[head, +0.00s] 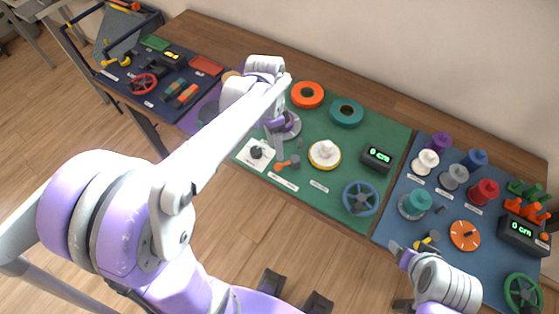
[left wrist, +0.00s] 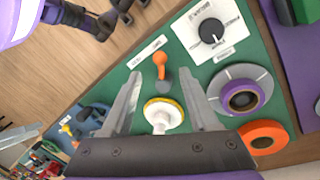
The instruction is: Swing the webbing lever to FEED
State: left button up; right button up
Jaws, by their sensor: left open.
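An orange lever with a dark grey hub (head: 282,165) is on the green mat (head: 330,202), near its front edge. I take it to be the webbing lever. In the left wrist view the orange lever (left wrist: 160,64) stands out between and beyond the finger ends. Its labels are too small to read, so I cannot tell its setting. My left gripper (head: 276,142) is above the mat, just behind the lever in the head view. It is open and empty, fingers wide apart. My right gripper (head: 408,247) is at the blue mat's front edge; its jaws are unclear.
A white dial plate (head: 256,154), a white-topped yellow-rimmed spool (head: 324,153), a grey-and-purple reel (left wrist: 241,93), orange (head: 307,95) and teal (head: 346,112) rolls, a display (head: 377,157) and a blue handwheel (head: 360,198) surround the lever. Mats with more devices lie on both sides.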

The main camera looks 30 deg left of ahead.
aim_at(278, 164)
pick_arm(q)
jog(key=f, duration=0.2)
jog(key=d+f, duration=0.1)
jog(key=f, duration=0.4)
jog(key=shift+s+d+f, duration=0.1)
jog(key=shift+s+d, duration=0.05)
jog(key=shift+s, duration=0.25)
grip_shut()
